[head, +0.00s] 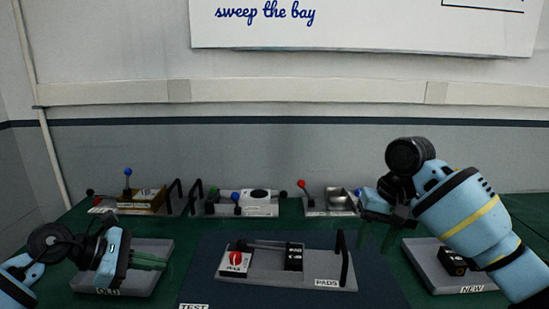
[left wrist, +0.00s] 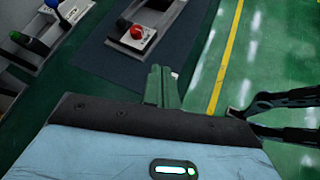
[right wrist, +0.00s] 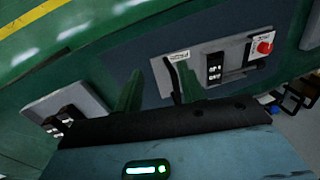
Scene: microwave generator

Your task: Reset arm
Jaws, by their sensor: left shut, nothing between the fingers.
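My left gripper (head: 152,262) is over the grey tray labelled OLD (head: 160,245) at the left of the head view. Its green fingers lie together in the left wrist view (left wrist: 160,88), with nothing between them. My right gripper (head: 377,236) hangs between the centre fixture and the tray labelled NEW (head: 430,262). Its two green fingers stand apart in the right wrist view (right wrist: 158,92), with nothing between them. The centre fixture labelled PADS (head: 268,275) carries a red knob (head: 235,259), a black block (head: 293,256) and a black handle (head: 342,260).
A black part (head: 452,262) sits on the NEW tray beside my right forearm.

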